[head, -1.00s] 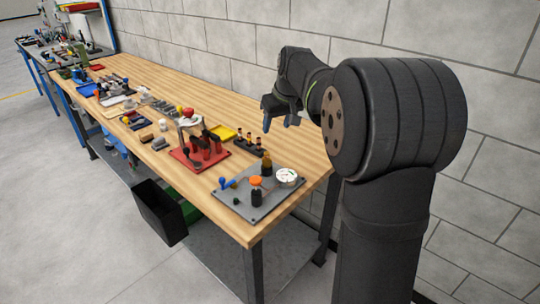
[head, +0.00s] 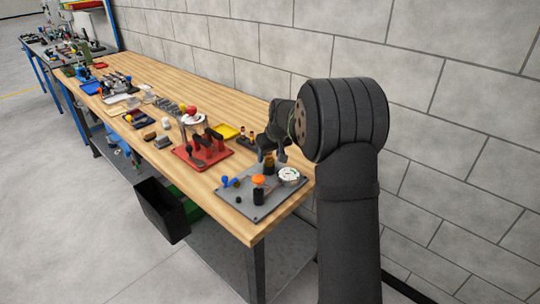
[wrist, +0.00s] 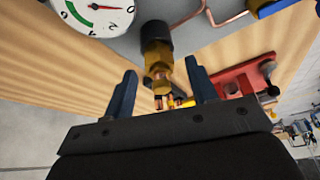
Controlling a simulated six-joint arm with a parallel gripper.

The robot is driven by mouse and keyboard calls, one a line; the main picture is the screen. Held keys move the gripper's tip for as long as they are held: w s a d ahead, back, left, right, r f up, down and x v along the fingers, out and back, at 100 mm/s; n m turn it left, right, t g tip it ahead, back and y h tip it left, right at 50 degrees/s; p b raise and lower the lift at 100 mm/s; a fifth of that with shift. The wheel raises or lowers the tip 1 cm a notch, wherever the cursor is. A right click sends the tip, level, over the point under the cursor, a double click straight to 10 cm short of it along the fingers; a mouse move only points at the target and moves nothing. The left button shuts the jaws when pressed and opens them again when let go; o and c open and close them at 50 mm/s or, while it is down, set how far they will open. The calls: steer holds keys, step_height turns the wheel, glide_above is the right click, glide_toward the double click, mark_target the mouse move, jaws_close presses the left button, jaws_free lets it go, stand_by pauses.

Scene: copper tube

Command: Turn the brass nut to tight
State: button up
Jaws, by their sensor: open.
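The brass nut (wrist: 158,72) shows as a brass hex part below a dark collar (wrist: 156,40) in the wrist view. It lies just ahead of and between my two blue finger tips, with clear space on both sides. My gripper (wrist: 161,85) is open and holds nothing. In the head view my gripper (head: 272,155) hangs low over the back of the grey plate (head: 268,212), at the brass fitting. The nut itself is too small and covered to make out there. Copper tubes (wrist: 228,18) run along the plate in the wrist view.
A white dial gauge (head: 289,175) stands right beside the fitting; it also shows in the wrist view (wrist: 100,14). An orange-topped dark part (head: 258,190) and a blue valve handle (head: 229,182) are on the plate. A red stand (head: 186,156) is to the left. Bare wood is behind.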

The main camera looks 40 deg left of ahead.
steer(key=shift+a+f, duration=0.1)
steer(key=shift+f, duration=0.15)
steer(key=c, duration=1)
